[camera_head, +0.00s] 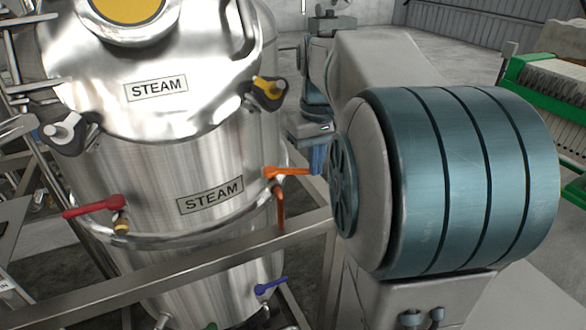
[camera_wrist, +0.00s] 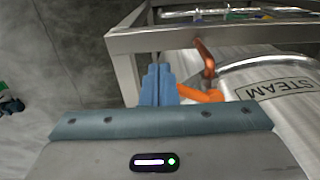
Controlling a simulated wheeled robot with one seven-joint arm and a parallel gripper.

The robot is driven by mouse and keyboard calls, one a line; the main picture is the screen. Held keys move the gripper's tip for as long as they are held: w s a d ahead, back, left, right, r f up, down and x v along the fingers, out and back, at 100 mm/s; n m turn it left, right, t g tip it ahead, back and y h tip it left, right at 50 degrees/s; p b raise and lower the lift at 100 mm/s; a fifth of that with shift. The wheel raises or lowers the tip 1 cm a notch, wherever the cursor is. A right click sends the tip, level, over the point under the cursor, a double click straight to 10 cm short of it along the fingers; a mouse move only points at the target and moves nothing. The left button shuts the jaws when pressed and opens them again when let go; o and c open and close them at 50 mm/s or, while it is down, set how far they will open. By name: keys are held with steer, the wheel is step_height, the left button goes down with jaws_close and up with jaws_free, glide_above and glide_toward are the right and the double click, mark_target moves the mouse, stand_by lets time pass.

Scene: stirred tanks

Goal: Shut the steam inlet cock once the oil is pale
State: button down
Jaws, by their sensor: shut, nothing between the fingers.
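A steel tank (camera_head: 150,200) bears two STEAM plates. A cock with an orange lever (camera_head: 292,171) sits right of the lower plate (camera_head: 210,195). Its lever points right, roughly level, above a copper-coloured pipe (camera_head: 280,207). In the wrist view the orange lever (camera_wrist: 200,95) lies just right of my fingers. My gripper (camera_head: 317,160) is shut and empty, at the lever's free end; whether it touches is unclear. Its blue fingers also show in the wrist view (camera_wrist: 157,84). A round yellow window (camera_head: 127,8) on the tank top is cut off by the frame.
A red lever (camera_head: 92,207) sticks out left of the tank, and a blue lever (camera_head: 271,286) sits low. Black-and-yellow (camera_head: 268,90) and black-and-white (camera_head: 65,132) clamps flank the lid. A steel frame rail (camera_head: 170,277) crosses in front. A green-framed machine (camera_head: 550,88) stands right.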

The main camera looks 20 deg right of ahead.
steer(key=shift+f+b, duration=0.9)
steer(key=shift+f, duration=0.55)
steer(key=shift+w+a+p, duration=0.1)
steer(key=shift+w+p, duration=1)
steer(key=shift+w, duration=1.25)
steer(key=shift+s, duration=0.45)
steer(key=shift+r, duration=0.15)
step_height(320, 180, up, 7)
steer(key=p, duration=0.6)
steer(key=shift+f, duration=0.2)
